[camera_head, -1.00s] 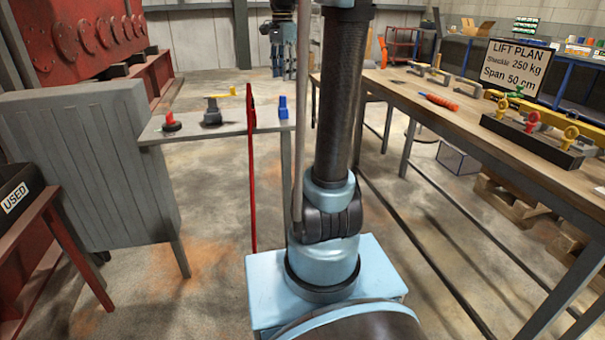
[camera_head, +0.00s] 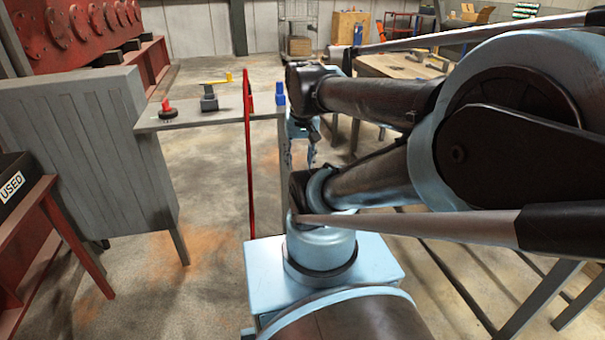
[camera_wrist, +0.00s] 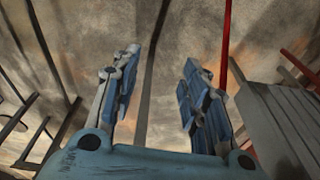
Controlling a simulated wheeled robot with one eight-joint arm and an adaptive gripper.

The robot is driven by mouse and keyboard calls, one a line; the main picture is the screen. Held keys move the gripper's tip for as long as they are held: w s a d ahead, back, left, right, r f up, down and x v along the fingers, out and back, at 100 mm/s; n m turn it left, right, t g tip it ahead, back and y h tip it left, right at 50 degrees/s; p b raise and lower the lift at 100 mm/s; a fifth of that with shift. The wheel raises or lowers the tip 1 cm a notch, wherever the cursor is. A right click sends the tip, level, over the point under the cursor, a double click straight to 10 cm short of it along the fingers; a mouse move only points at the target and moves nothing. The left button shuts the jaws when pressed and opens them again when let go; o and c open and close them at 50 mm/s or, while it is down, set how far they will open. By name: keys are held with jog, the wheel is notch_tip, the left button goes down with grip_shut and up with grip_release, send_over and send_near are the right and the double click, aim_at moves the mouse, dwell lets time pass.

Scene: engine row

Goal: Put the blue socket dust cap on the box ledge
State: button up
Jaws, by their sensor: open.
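A blue piece (camera_head: 281,93), which looks like the blue socket dust cap, stands upright at the right end of the grey ledge (camera_head: 225,108) beside the grey box. My arm passes close to its right in the head view. In the head view my gripper (camera_head: 311,150) hangs just right of the ledge's end, partly hidden by my arm. I cannot tell its exact distance from the blue piece.
A red knob (camera_head: 167,109) and a grey fitting with a yellow handle (camera_head: 209,97) stand on the ledge. A thin red post (camera_head: 249,170) rises in front of it. The grey box (camera_head: 90,150) is at left. My arm hides most of the wooden workbench (camera_head: 395,66) at right.

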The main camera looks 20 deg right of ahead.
jog(key=shift+n, duration=0.6)
jog(key=f, duration=0.1)
jog(key=s+f, duration=0.2)
jog(key=shift+s+d+f, duration=0.2)
jog(key=shift+s+f, duration=0.05)
jog(key=shift+f, duration=0.15)
jog(key=shift+w+f, duration=0.2)
jog(key=shift+w, duration=0.3)
